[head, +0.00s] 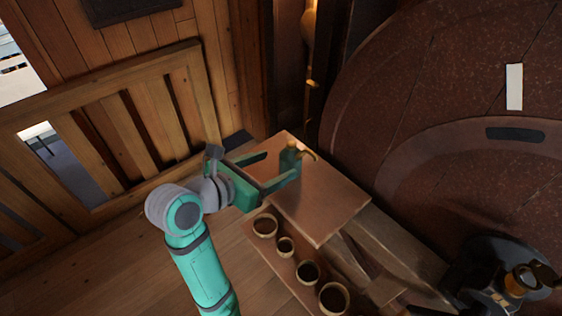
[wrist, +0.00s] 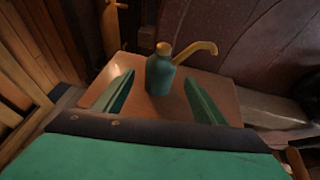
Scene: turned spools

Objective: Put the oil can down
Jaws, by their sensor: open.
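The oil can (head: 289,158) is a small green bottle with a brass cap and a curved brass spout pointing right. It stands upright on the square wooden table top (head: 325,205), toward its back left part. In the wrist view the oil can (wrist: 159,74) stands beyond and between my two fingers, with a gap on each side. My gripper (head: 283,168) is open, its green fingers reaching over the table top on either side of the can. In the wrist view my gripper (wrist: 158,92) shows nothing held.
A lower plank (head: 282,262) in front of the table top holds several round wooden cups with dark insides. A slatted wooden railing (head: 120,125) stands at the left. A large reddish-brown round body (head: 440,90) rises at the right. The table top's front right is bare.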

